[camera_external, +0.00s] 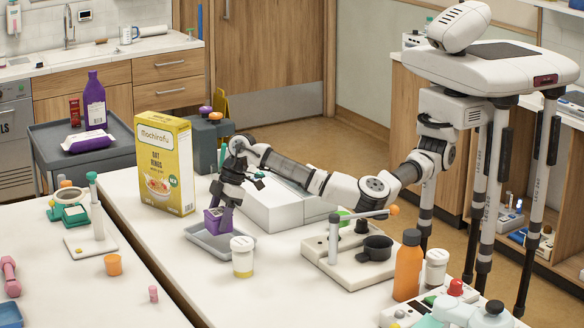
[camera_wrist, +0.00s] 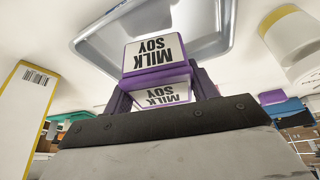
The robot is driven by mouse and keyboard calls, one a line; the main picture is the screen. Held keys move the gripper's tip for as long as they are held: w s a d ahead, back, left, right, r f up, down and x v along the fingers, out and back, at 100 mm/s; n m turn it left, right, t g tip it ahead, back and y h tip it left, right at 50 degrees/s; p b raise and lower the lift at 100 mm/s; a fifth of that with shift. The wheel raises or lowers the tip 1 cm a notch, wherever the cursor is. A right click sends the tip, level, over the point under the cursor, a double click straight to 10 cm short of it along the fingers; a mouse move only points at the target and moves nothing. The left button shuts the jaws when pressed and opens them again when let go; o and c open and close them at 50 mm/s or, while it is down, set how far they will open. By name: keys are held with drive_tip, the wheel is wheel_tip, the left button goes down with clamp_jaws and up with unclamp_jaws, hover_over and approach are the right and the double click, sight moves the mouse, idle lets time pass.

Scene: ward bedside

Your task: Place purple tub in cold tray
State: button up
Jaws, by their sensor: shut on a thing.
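The purple tub (camera_external: 212,222) has white label panels reading "MILK SOY", seen in the wrist view (camera_wrist: 153,54). My gripper (camera_external: 226,207) is shut on it, with dark purple fingers on either side of it in the wrist view (camera_wrist: 160,86). The shallow grey metal tray (camera_external: 226,250) lies on the white table directly below the tub, and its rim also shows beyond the tub in the wrist view (camera_wrist: 231,28). The tub is over or just inside the tray; I cannot tell whether its base touches the tray floor.
A yellow cereal box (camera_external: 163,165) stands left of the tray. A white jar with a yellow band (camera_external: 242,258) stands close to the tray's right side. A beige stand with a dark cup (camera_external: 350,262) is to the right.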

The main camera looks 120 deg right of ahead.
drive_tip(key=shift+f+p, duration=0.3)
drive_tip(key=shift+f, duration=1.5)
drive_tip(key=shift+f, duration=0.1)
drive_tip(key=o, duration=1.1)
drive_tip(key=shift+r, duration=0.2)
drive_tip(key=b+v, duration=0.2)
drive_tip(key=v, duration=0.9)
drive_tip(key=shift+s+r, duration=0.15)
drive_tip(key=shift+r, duration=0.25)
